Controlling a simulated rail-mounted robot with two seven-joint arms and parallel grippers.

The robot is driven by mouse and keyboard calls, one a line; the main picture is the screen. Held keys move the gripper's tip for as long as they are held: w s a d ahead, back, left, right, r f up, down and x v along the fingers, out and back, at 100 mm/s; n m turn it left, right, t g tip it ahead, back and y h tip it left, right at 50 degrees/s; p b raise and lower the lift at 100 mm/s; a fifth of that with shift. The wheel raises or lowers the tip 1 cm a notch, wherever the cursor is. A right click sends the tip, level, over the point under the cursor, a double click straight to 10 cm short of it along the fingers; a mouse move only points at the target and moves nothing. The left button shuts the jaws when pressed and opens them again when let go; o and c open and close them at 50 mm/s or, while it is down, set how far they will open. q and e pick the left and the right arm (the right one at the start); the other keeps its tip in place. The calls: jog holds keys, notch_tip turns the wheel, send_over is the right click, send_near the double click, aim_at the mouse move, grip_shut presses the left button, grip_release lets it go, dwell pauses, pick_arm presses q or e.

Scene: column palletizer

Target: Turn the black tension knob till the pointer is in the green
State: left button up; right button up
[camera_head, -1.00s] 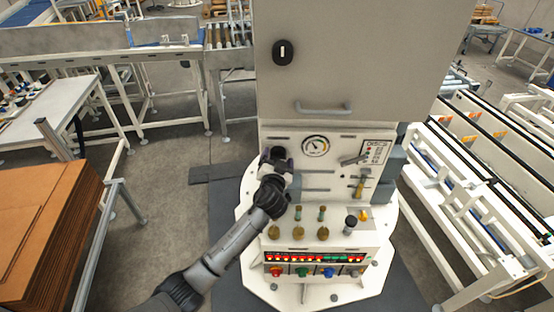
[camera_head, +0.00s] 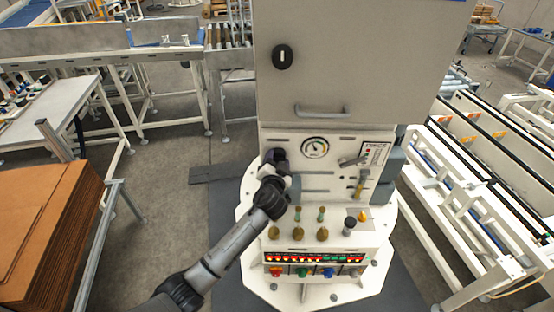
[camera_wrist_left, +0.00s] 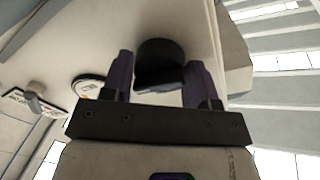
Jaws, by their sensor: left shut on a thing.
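The black tension knob (camera_wrist_left: 160,62) sticks out from the white panel in the left wrist view. My left gripper (camera_wrist_left: 160,90) has one finger on each side of it and is shut on it. In the head view my left gripper (camera_head: 275,168) is at the panel's left part and mostly hides the knob. The round gauge (camera_head: 315,147) is just right of the gripper. Its dark pointer looks close to upright; the picture is too small to tell whether it is in the green. My right gripper is not in view.
A lever (camera_head: 353,160) and a brass fitting (camera_head: 359,187) are right of the gauge. Below stand several brass-coloured knobs (camera_head: 298,233) and a button strip (camera_head: 315,271). A cabinet door with a handle (camera_head: 321,111) is above. Cardboard sheets (camera_head: 50,230) lie at left.

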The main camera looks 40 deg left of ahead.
pick_arm(q)
jog(key=shift+r+m+p, duration=0.2)
jog(key=shift+m+p, duration=0.85)
jog(key=shift+m, duration=0.95)
jog(key=o, duration=0.9)
jog(key=shift+f, duration=0.1)
jog(key=b+v, duration=0.2)
jog(key=v, duration=1.1)
jog(key=shift+s+d, duration=0.3)
